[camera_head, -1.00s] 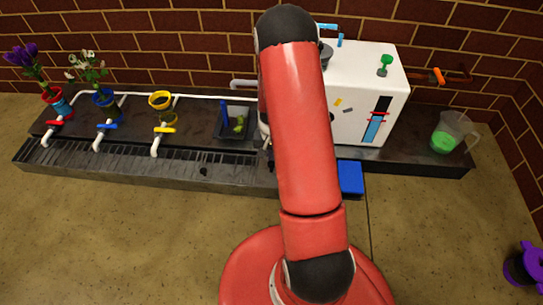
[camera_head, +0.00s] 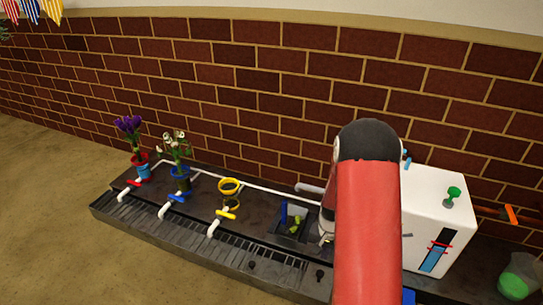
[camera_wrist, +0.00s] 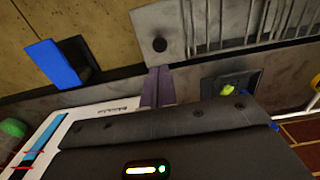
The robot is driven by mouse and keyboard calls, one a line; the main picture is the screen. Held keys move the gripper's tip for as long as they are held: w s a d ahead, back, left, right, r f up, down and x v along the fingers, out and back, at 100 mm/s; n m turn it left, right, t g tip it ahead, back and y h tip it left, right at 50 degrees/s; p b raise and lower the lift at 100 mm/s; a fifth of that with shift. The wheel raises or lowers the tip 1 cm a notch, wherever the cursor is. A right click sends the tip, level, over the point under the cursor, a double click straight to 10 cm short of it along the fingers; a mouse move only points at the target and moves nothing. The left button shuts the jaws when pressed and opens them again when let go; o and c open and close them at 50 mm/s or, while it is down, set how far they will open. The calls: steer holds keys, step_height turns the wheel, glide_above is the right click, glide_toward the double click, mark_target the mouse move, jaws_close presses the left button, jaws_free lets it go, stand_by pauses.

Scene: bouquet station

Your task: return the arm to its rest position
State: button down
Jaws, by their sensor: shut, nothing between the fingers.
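My red arm with its dark joint (camera_head: 367,210) rises in front of the bench in the head view and hides part of the white machine (camera_head: 440,220). My gripper (camera_wrist: 157,86) shows in the wrist view with its two fingers together and nothing between them. It appears over the dark bench, near the drain grate (camera_wrist: 245,25) and the side of the white machine. In the head view my gripper is mostly hidden behind the arm, so its height above the bench is not clear.
A red vase with purple flowers (camera_head: 129,126), a blue vase with white flowers (camera_head: 175,150) and a yellow ring holder (camera_head: 228,187) stand along the bench. A small dark tray (camera_head: 292,222) lies left of my arm. A jug with green contents (camera_head: 518,277) is at right.

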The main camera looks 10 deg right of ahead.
steer(key=s+a+r+n+t+p, duration=0.15)
steer(key=a+r, duration=0.25)
steer(key=r, duration=0.8)
steer(key=s+a+r+n+t+p, duration=0.1)
steer(key=s+a+r+n+p, duration=0.15)
steer(key=r, duration=1.05)
steer(key=s+a+r+n+t+p, duration=0.1)
steer(key=s+a+r, duration=0.2)
steer(key=s+r, duration=0.4)
steer(key=s+a+r+n+t+p, duration=0.1)
steer(key=s+a+r, duration=0.3)
steer(key=s+r, duration=0.4)
steer(key=shift+s+r+n+t, duration=0.3)
steer(key=shift+s+n+t, duration=0.1)
steer(key=shift+s+t, duration=0.2)
steer(key=shift+a, duration=0.1)
stand_by(2.5)
